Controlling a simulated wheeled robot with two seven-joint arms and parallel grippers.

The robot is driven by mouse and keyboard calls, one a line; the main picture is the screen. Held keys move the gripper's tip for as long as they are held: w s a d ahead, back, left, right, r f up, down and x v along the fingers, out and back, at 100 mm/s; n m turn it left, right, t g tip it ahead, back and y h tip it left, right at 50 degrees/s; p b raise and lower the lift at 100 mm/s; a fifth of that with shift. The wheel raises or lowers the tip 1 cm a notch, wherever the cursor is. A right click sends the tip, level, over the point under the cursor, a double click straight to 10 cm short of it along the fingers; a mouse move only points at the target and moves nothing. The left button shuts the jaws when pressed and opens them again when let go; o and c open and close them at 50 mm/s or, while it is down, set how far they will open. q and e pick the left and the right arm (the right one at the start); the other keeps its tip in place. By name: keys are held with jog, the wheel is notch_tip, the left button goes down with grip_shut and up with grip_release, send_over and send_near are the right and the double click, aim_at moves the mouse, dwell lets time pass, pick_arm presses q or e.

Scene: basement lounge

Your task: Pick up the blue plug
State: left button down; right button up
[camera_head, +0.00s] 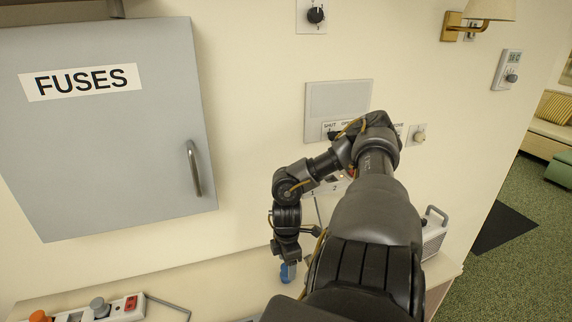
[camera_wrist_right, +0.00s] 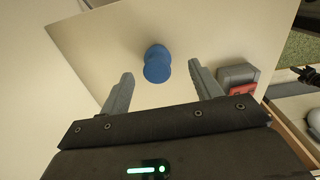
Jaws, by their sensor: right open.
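The blue plug (camera_head: 288,272) shows low in the head view, just below my right gripper (camera_head: 287,258), which partly hides it. In the right wrist view, the blue plug (camera_wrist_right: 157,66) stands up from a pale flat surface, ahead of and between the fingertips of my right gripper (camera_wrist_right: 161,75). The two fingers are apart, with a gap on each side of the plug. I cannot tell whether the fingertips reach around it. My left gripper is not in view.
A power strip (camera_head: 127,310) with an orange plug (camera_head: 39,316) and a grey plug (camera_head: 99,307) lies at lower left. A grey fuse cabinet (camera_head: 110,150) hangs on the wall above. A grey appliance with a handle (camera_head: 432,236) stands right of my arm.

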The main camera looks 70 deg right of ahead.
aim_at(286, 268)
notch_tip(286, 268, down, 4)
jog(key=shift+w+d+f, duration=0.1)
jog(key=shift+w+d, duration=0.05)
jog(key=c, duration=1.1)
